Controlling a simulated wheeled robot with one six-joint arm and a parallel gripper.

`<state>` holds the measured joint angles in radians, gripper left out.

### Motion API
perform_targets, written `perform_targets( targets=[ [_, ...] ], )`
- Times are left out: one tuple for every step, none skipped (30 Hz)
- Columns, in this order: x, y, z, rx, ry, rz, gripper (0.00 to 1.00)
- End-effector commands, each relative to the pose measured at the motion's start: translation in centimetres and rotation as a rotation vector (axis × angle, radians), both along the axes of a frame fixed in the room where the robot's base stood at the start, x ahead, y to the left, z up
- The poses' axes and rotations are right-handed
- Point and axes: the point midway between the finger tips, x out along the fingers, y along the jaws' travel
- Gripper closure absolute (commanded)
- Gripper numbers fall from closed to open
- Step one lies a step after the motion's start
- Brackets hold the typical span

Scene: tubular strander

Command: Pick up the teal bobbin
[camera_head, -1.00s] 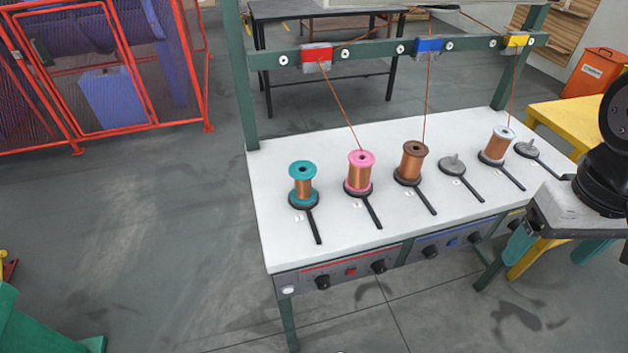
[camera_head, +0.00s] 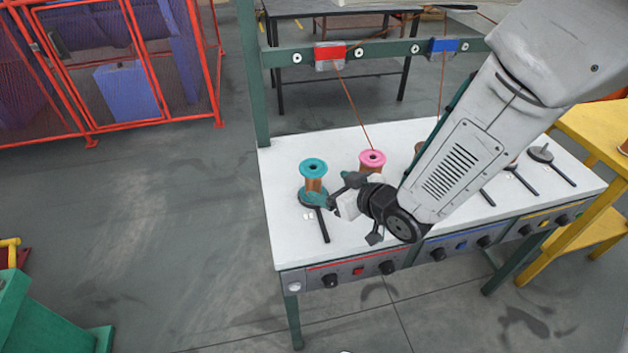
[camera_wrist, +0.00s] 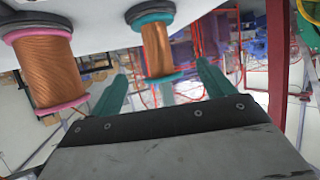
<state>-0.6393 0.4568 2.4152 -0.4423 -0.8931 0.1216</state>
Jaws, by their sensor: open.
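The teal bobbin (camera_head: 314,177) has teal flanges and copper wire. It stands upright on a black holder at the left end of the white table (camera_head: 290,240). In the wrist view the teal bobbin (camera_wrist: 156,45) appears upside down, ahead of and between the two teal fingers. My gripper (camera_head: 330,193) is open, just right of the bobbin in the head view. The open gripper also shows in the wrist view (camera_wrist: 165,85). No finger clearly touches the bobbin, and the exact gap cannot be told. The gripper covers part of the bobbin's lower right side in the head view.
Black handles (camera_head: 322,225) stick out toward the table's front.

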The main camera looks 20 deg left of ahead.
Motion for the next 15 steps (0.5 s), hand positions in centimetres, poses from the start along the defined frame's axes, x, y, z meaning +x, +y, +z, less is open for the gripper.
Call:
perform_targets(
  targets=[
    [0.1, 0.3, 0.3, 0.018, -0.008, 0.003, 0.19],
    [0.2, 0.5, 0.4, 0.027, -0.013, 0.005, 0.19],
    [0.4, 0.8, 0.4, 0.033, -0.015, 0.007, 0.19],
    [0.6, 1.1, 0.3, 0.035, -0.016, 0.007, 0.19],
    [0.7, 1.4, 0.2, 0.035, -0.017, 0.007, 0.19],
    [1.0, 1.7, 0.0, 0.036, -0.016, 0.007, 0.19],
    [1.2, 2.0, -0.1, 0.036, -0.016, 0.006, 0.19],
    [1.3, 2.2, -0.2, 0.036, -0.016, 0.006, 0.19],
    [1.6, 2.6, -0.4, 0.036, -0.016, 0.006, 0.19],
    [1.8, 2.8, -0.5, 0.036, -0.016, 0.006, 0.19],
    [2.0, 3.1, -0.6, 0.036, -0.016, 0.006, 0.19],
    [2.3, 3.6, -0.8, 0.035, -0.016, 0.006, 0.19],
    [2.6, 4.0, -1.0, 0.034, -0.015, 0.006, 0.19],
    [2.9, 4.4, -1.2, 0.034, -0.017, 0.006, 0.19],
    [3.2, 4.8, -1.4, 0.033, -0.016, 0.006, 0.19]
  ],
)
